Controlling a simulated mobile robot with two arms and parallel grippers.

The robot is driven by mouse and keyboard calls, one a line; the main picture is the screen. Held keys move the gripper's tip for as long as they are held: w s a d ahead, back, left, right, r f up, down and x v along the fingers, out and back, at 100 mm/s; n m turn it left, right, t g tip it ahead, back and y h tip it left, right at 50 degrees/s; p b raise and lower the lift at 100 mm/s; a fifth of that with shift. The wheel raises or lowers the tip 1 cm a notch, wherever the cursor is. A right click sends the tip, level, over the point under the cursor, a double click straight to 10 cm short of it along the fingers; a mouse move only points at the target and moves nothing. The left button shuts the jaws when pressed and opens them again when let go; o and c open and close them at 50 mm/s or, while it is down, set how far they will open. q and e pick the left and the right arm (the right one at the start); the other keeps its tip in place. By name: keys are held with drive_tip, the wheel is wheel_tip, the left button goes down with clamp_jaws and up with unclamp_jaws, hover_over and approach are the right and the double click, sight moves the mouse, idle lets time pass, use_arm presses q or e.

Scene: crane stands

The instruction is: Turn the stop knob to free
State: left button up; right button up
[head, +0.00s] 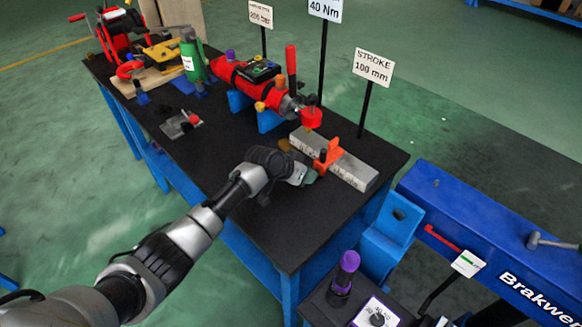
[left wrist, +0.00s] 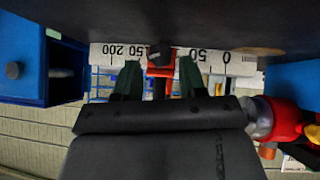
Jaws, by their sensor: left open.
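The stop is an orange slider (head: 331,151) on a grey graduated rail (head: 356,174) near the table's right end. A small black knob (head: 323,155) sits on its near side. My left gripper (head: 308,176) is beside the rail, just in front of the stop. In the left wrist view, the open fingers (left wrist: 160,84) stand on either side of the orange slider (left wrist: 161,70) and its dark knob (left wrist: 158,53), with the rail's numbers (left wrist: 112,52) behind. I see a gap between fingers and slider; contact with the knob cannot be told. My right gripper is not in view.
A STROKE 100 mm sign (head: 373,67) stands behind the rail. A blue Brakwell machine (head: 480,240) and a purple-topped knob (head: 348,262) are at front right.

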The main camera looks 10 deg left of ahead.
use_arm(q)
drive_tip(key=v, duration=0.7)
drive_tip(key=shift+a+r, duration=0.2)
drive_tip(key=shift+s+f, duration=0.1)
drive_tip(key=shift+s, duration=0.15)
